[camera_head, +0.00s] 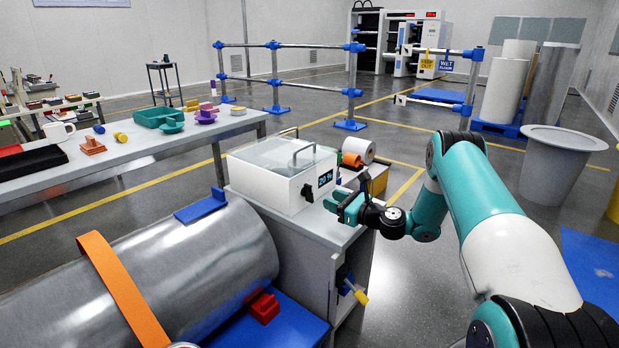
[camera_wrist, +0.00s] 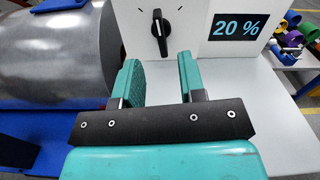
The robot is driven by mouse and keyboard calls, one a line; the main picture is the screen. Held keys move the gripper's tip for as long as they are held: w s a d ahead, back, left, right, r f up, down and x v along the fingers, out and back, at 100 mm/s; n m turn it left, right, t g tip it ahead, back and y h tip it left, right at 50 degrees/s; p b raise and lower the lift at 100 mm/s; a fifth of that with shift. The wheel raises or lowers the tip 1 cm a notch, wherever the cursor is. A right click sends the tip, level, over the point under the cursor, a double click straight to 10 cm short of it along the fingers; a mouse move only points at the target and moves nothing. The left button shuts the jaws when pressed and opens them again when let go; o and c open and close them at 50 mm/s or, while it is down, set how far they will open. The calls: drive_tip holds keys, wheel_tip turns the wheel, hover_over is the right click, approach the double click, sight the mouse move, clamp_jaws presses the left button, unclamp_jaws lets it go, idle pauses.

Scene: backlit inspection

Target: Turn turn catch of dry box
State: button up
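The dry box (camera_head: 268,187) is a white box with a clear lid and a metal handle, standing on a grey cabinet. Its front carries a black turn catch (camera_head: 307,191) and a dark display reading 20 %. In the wrist view the turn catch (camera_wrist: 160,32) is a black knob with a near-upright grip bar and small marks around it. My gripper (camera_head: 340,207) is in front of the box's front face. In the wrist view my gripper (camera_wrist: 158,80) is open and empty. Its two teal fingers point towards the catch, one on either side below it, apart from it.
A large metal cylinder (camera_head: 170,262) with an orange strap lies left of the cabinet (camera_head: 305,250). A long table (camera_head: 130,150) with trays and small parts stands at the left.

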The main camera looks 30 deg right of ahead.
sight(312, 192)
drive_tip(key=x, duration=0.9)
drive_tip(key=shift+c, duration=0.4)
clamp_jaws()
